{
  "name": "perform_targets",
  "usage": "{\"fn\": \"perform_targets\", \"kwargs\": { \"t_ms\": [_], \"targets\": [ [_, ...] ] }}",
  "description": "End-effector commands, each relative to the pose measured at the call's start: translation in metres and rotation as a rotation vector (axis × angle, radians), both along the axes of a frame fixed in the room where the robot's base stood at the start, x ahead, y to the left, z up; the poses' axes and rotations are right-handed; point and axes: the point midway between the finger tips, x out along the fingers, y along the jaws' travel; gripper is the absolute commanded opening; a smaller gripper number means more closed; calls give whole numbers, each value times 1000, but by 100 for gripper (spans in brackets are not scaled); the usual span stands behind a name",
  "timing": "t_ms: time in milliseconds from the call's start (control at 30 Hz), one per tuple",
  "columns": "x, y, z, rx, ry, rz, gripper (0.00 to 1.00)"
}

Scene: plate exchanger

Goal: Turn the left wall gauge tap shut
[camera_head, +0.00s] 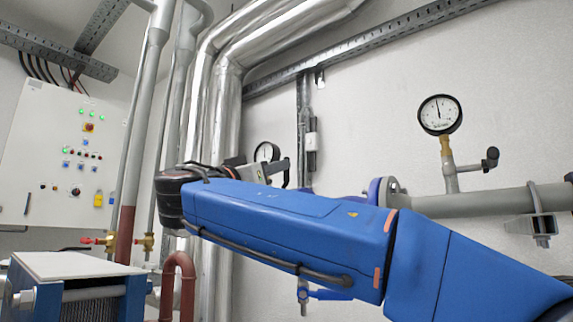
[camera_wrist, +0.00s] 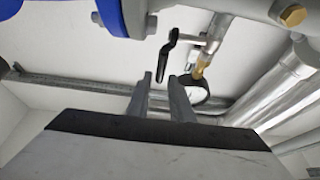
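The left wall gauge (camera_head: 266,152) shows in the head view as a round white dial, partly hidden behind my gripper (camera_head: 280,172). In the wrist view the gauge (camera_wrist: 199,93) is seen partly behind a finger, with a brass fitting (camera_wrist: 203,66) on its stem. Its tap has a black lever handle (camera_wrist: 166,52) on a short grey side branch. My gripper (camera_wrist: 160,84) is open, its two grey fingers apart. The lever's free end appears in line with the gap between the fingertips; whether it lies between them or beyond is unclear. No contact is visible.
A second gauge (camera_head: 440,114) with its own black-handled tap (camera_head: 490,158) stands to the right on a grey horizontal pipe (camera_head: 470,201). Silver insulated pipes (camera_head: 222,110) rise behind my arm. A control cabinet (camera_head: 62,150) and a blue-sided unit (camera_head: 75,268) are at left.

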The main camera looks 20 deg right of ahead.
Motion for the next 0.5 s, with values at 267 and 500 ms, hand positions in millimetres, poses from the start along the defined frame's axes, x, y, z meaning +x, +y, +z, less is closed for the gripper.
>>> {"fn": "perform_targets", "kwargs": {
  "t_ms": [267,500],
  "targets": [
    [19,-28,13,1,0,-1,20],
    [26,-38,19,0,0,0,20]
  ]
}}
